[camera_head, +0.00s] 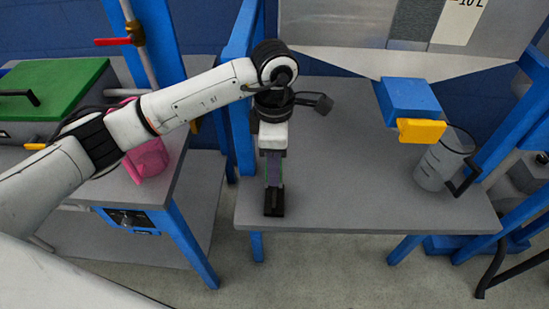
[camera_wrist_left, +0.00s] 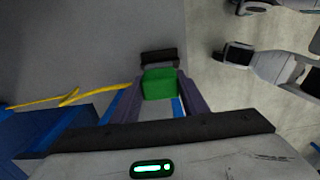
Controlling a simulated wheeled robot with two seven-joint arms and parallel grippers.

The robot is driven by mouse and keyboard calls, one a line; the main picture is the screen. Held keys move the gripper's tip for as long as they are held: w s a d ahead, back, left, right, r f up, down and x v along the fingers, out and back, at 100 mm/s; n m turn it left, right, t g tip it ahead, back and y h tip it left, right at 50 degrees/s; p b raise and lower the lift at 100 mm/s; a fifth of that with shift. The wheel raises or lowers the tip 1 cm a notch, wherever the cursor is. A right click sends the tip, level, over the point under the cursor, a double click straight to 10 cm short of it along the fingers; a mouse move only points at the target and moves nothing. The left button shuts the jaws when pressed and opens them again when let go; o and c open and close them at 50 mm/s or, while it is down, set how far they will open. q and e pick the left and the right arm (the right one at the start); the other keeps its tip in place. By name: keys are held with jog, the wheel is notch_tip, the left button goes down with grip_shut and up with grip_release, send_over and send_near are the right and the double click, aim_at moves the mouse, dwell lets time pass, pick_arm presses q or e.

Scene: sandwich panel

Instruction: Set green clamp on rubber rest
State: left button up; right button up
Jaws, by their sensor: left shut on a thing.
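The green clamp (camera_wrist_left: 160,84) is a small green block between the two fingers of my left gripper (camera_wrist_left: 158,100) in the left wrist view. The gripper is shut on it. In the head view my left gripper (camera_head: 274,180) points down over the front of the middle table and mostly hides the clamp. A black block, apparently the rubber rest (camera_head: 274,203), lies at the fingertips near the front edge. It shows just beyond the clamp in the left wrist view (camera_wrist_left: 160,56). I cannot tell whether clamp and rest touch. I cannot make out my right gripper.
The grey table (camera_head: 350,190) is mostly bare around the rest. A clear jug (camera_head: 436,168) stands at its right, below a blue block (camera_head: 408,98) with a yellow part (camera_head: 421,131). A pink container (camera_head: 148,158) and a green-lidded box (camera_head: 50,85) are on the left table.

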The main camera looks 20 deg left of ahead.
aim_at(275, 192)
pick_arm(q)
notch_tip(275, 192, down, 2)
jog(key=shift+f+b, duration=0.25)
jog(key=shift+b, duration=0.35)
notch_tip(275, 192, down, 2)
jog(key=shift+f+b, duration=0.1)
jog(key=shift+b, duration=0.85)
jog(key=shift+f+b, duration=0.45)
jog(key=shift+f, duration=0.35)
jog(key=shift+f+b, duration=0.2)
jog(key=shift+b, duration=0.25)
jog(key=shift+f+b, duration=0.35)
jog(key=shift+f, duration=0.05)
jog(key=o, duration=1.2)
